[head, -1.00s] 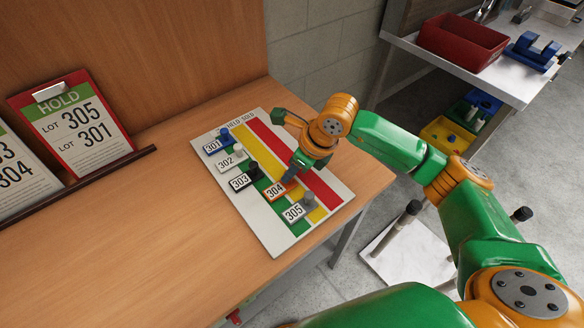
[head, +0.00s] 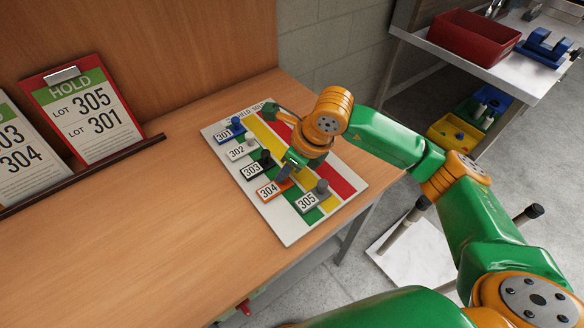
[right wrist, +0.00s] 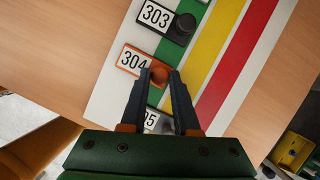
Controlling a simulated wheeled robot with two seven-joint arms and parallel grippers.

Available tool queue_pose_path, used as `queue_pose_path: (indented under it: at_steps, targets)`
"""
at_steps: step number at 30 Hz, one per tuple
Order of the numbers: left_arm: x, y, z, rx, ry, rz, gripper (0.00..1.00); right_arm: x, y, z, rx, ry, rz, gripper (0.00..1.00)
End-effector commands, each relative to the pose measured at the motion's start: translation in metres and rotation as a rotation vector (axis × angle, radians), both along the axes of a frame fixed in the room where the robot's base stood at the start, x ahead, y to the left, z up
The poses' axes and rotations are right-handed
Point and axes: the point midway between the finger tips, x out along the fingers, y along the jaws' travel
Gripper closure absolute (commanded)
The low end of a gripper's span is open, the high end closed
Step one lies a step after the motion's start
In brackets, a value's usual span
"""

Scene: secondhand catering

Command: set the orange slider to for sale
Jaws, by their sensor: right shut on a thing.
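A white board (head: 285,236) on the wooden desk carries green, yellow and red stripes and several numbered sliders. The orange slider 304 (head: 268,191) has its plate at the white left side of its row. In the right wrist view, its knob (right wrist: 159,70) is over the green stripe. My right gripper (head: 286,172) is shut on that knob; its fingers show either side of it in the right wrist view (right wrist: 160,80). The "HELD" and "SOLD" headings are partly readable; the green stripe's heading is hidden. My left gripper is not in view.
Black slider 303 (head: 252,170) and grey slider 305 (head: 306,202) flank the orange one; 305 sits further right. A red HOLD clipboard (head: 84,117) reads lots 305 and 301. A bench with a red bin (head: 463,36) stands back right.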

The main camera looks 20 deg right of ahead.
Motion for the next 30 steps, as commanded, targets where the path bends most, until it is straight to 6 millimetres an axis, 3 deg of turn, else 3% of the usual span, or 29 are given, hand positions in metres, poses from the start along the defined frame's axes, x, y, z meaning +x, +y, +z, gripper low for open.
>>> queue_pose_path:
  at_steps: [6, 7, 9, 10, 20, 30]
  targets:
    - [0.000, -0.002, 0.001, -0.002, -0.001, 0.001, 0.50, -0.002, 0.005, 0.000, 0.011, 0.005, 0.011, 1.00]
    - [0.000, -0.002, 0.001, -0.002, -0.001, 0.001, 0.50, -0.002, 0.005, 0.000, 0.011, 0.004, 0.011, 0.62]
    - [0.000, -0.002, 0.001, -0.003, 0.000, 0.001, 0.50, -0.002, 0.004, 0.000, 0.011, 0.004, 0.011, 0.44]
    - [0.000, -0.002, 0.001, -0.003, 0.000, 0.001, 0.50, -0.002, 0.004, 0.000, 0.009, 0.005, 0.010, 0.41]
    - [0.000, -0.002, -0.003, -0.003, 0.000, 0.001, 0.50, -0.003, 0.002, 0.006, 0.008, 0.002, 0.007, 0.41]
    - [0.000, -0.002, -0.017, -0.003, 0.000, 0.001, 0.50, -0.021, -0.011, 0.062, 0.006, 0.002, 0.010, 0.41]
